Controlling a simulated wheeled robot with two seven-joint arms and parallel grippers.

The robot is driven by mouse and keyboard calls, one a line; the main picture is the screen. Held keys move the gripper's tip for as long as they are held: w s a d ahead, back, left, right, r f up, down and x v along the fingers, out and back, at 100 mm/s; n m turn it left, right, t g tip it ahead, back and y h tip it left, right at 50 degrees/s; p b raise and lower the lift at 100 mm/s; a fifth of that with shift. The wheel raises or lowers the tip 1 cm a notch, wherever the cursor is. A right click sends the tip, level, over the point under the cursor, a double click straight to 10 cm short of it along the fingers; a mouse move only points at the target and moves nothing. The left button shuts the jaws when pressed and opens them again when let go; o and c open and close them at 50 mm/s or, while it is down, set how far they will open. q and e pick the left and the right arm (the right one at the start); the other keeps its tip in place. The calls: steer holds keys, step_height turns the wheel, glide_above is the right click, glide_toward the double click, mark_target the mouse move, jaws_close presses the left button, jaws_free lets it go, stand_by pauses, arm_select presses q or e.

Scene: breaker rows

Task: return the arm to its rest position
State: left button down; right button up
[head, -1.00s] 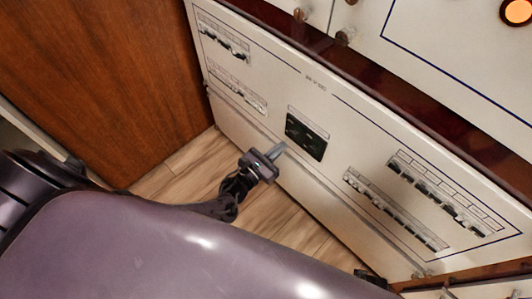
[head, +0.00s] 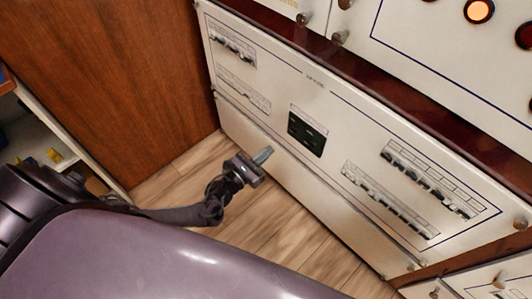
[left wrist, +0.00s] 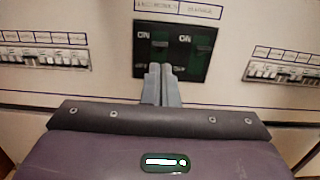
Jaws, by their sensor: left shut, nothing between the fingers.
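My left gripper (head: 263,155) is shut and empty, apart from the white breaker panel (head: 285,85) and low in front of it. In the left wrist view its closed fingers (left wrist: 162,85) point toward the dark main switch block (left wrist: 172,50), which carries two switches with "ON" lettering. That block also shows in the head view (head: 306,133). Breaker rows sit at the panel's upper left (head: 232,45) and lower right (head: 430,180). My right gripper is not in view.
A brown wooden wall (head: 110,70) stands at the left. A shelf with yellow items (head: 54,155) shows at the left edge. Wood floor (head: 270,225) is clear in front of the panel. An orange lamp (head: 479,11) glows on the upper panel.

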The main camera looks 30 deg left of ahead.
arm_select(q)
steer(key=s+a+f+n+g+y+p, duration=0.35)
steer(key=s+f+n, duration=0.4)
steer(key=n, duration=0.35)
steer(key=s+a+f+n+g+y+p, duration=0.2)
steer(key=s+f+n+g+y+p, duration=0.15)
steer(key=s+f+n, duration=0.55)
steer(key=s+d+f+n+g+p, duration=0.2)
steer(key=s+n+g, duration=0.3)
steer(key=s+n, duration=0.3)
steer(key=s+d+f+n+g+p, duration=0.2)
steer(key=s+n, duration=0.7)
steer(key=s, duration=0.7)
step_height(320, 180, down, 2)
steer(key=d+g, duration=0.1)
steer(key=g, duration=0.1)
steer(key=shift+d+g+h, duration=0.3)
steer(key=shift+g, duration=0.1)
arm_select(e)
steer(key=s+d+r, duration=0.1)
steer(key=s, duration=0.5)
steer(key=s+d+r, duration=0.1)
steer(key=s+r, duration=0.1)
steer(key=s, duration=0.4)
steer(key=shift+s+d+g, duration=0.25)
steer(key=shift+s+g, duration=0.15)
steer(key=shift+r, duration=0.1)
